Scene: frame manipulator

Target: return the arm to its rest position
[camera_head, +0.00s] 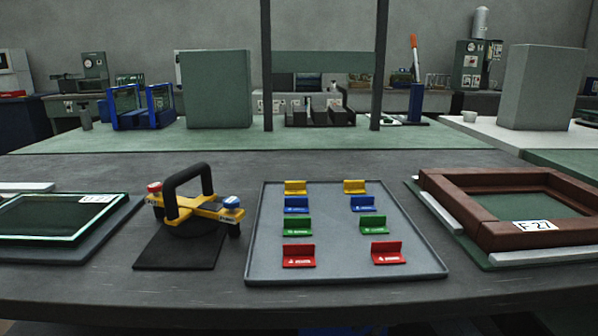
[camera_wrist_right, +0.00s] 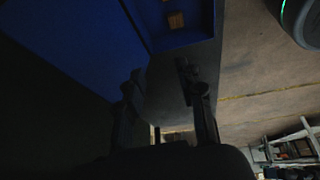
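No arm or gripper of mine shows in the head view. In the right wrist view my right gripper (camera_wrist_right: 160,78) shows from behind as two dark fingers with a wide gap between them. It is open, and I see nothing held between the fingers. A blue surface with a raised edge (camera_wrist_right: 180,40) lies beyond the fingers, and brown floor (camera_wrist_right: 255,85) shows to the right. My left gripper is in neither view.
The grey table holds a green-framed glass panel (camera_head: 50,216), a yellow tool with a black handle (camera_head: 187,208), a grey tray (camera_head: 343,262) with several coloured clips, and a brown frame (camera_head: 455,205). A dark rounded object with a green light (camera_wrist_right: 303,20) shows in the wrist view.

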